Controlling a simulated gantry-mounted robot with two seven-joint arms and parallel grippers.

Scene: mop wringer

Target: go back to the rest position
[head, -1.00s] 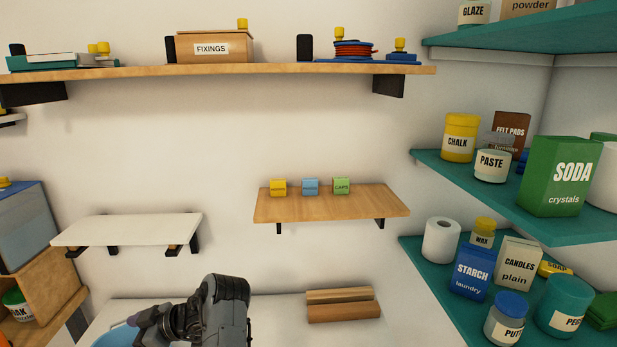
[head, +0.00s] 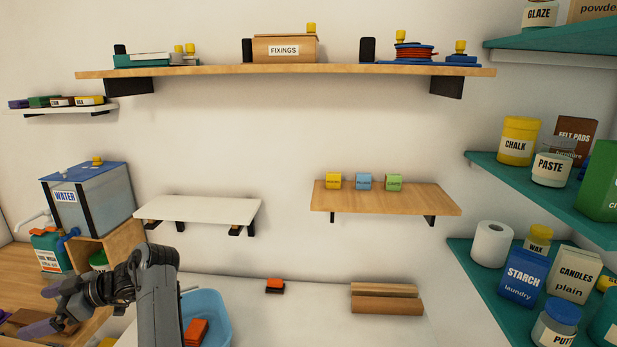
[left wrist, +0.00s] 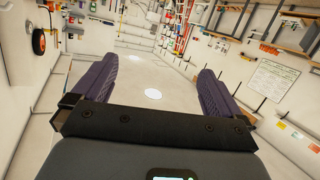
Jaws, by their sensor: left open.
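My left gripper (head: 54,308) shows at the lower left of the head view, at the end of my dark grey arm. Its purple fingers are spread, and it is above the wooden counter on the left. In the left wrist view its two fingers (left wrist: 152,92) stand wide apart with nothing between them, and the room's floor and far walls show beyond. My right gripper is in neither view.
A blue basin (head: 212,318) with an orange object in it stands behind my arm. A water tank (head: 95,205) stands on a wooden crate at left. A white shelf (head: 200,210), a wooden shelf (head: 385,200) and teal shelves (head: 480,165) line the walls.

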